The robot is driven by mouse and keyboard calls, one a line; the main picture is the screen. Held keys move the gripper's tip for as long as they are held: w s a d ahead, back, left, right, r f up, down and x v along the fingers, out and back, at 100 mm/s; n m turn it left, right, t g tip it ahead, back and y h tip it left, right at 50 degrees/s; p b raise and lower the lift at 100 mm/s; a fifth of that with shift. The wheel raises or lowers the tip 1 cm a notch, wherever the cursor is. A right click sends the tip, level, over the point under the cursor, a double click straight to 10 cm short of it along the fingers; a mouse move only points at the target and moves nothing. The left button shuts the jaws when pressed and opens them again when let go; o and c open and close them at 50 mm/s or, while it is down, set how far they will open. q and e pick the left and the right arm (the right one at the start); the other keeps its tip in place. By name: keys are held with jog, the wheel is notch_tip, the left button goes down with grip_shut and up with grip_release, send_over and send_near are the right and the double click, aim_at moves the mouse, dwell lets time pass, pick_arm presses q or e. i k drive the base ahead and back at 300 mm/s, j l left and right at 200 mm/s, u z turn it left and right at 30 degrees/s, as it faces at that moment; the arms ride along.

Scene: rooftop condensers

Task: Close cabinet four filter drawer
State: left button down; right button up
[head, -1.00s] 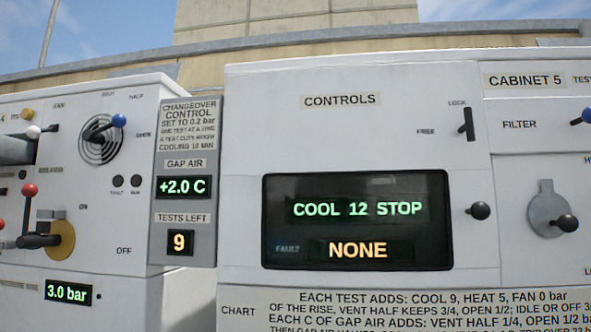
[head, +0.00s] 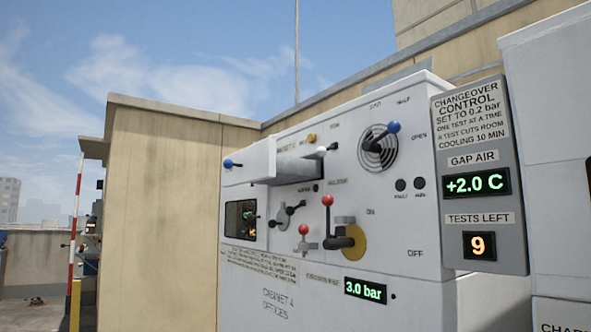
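Cabinet four (head: 320,285), a white unit lettered "CABINET 4 OFFICES", stands right of centre in the head view, seen at an angle. Its filter drawer (head: 250,162) sticks out from the upper left of the face, with a blue-knobbed handle (head: 232,163) at its front. The drawer looks pulled out, with a dark gap (head: 300,168) beside it. Neither of my grippers shows in the view.
Cabinet four also carries a blue-knobbed vent lever (head: 392,128), red-knobbed levers (head: 327,200) and a 3.0 bar display (head: 366,290). A grey changeover panel (head: 470,140) reads +2.0 C and 9. A beige wall (head: 160,210) stands behind. Open rooftop lies far left.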

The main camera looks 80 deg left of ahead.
aim_at(260, 164)
jog(key=k+u, duration=0.1)
jog(key=u, duration=2.7)
jog(key=z, duration=0.3)
jog(key=i+j+z, duration=0.1)
jog(key=z, duration=0.25)
jog(key=i+j+z, duration=0.1)
jog(key=j+z, duration=0.45)
jog(key=z, duration=0.15)
jog(key=i+j+z, duration=0.2)
jog(key=j, duration=0.25)
jog(key=k+j+z, duration=0.2)
jog(key=j, duration=0.7)
jog(key=i+j+z, duration=0.15)
jog(key=j, duration=0.35)
